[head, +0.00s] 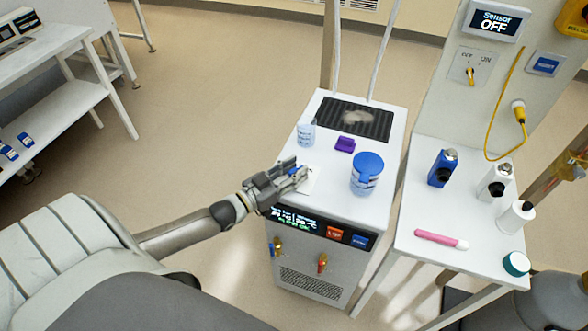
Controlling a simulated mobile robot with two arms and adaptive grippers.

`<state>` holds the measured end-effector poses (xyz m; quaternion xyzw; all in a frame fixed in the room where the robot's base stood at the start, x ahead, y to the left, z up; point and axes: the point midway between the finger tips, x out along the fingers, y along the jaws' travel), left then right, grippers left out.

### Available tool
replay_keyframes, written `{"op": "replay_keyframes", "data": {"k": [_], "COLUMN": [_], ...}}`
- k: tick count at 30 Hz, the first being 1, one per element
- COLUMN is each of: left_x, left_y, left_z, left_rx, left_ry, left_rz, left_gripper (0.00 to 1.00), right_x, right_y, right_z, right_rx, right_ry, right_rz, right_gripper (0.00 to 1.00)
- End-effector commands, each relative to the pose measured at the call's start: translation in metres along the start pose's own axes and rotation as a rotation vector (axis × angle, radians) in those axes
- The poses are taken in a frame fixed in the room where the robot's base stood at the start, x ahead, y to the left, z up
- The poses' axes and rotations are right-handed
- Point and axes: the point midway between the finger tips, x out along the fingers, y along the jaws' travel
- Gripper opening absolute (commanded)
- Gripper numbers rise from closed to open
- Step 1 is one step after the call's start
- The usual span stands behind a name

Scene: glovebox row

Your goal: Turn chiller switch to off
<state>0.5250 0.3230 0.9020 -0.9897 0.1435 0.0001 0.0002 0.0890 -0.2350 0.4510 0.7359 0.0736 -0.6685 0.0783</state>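The chiller appears to be the white box (390,200) in the middle of the head view. Its dark front panel has a lit display (297,220), an orange-red switch (334,233) and a blue switch (359,241). I cannot read the switch markings. My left gripper (300,166) is over the left front part of the chiller's top, up and left of the two switches. Its fingers look apart, with a small blue patch between them. A white card-like piece (312,183) lies beside and partly under the fingers. My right gripper is not in view.
On the chiller top are a clear cup (306,133), a purple block (345,144) and a blue-lidded jar (367,170). Valves (322,262) stick out of its front. A side table (445,215) at right holds bottles and a pink pen. A wall display (495,22) reads "Sensor OFF".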

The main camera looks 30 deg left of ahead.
Motion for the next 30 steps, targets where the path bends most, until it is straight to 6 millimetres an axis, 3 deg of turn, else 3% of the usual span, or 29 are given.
{"op": "replay_keyframes", "data": {"k": [9, 17, 30], "left_x": [0.002, 0.002, 0.002], "left_y": [0.000, 0.000, 0.001], "left_z": [0.000, 0.000, -0.003], "left_rx": [-0.001, 0.000, -0.006], "left_ry": [0.000, 0.000, 0.001], "left_rz": [0.000, 0.000, -0.055], "left_gripper": [0.31, 0.00, 0.00], "right_x": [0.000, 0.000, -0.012], "right_y": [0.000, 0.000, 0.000], "right_z": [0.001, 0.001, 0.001], "right_rx": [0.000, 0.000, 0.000], "right_ry": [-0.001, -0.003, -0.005], "right_rz": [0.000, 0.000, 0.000], "right_gripper": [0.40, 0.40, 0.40]}}
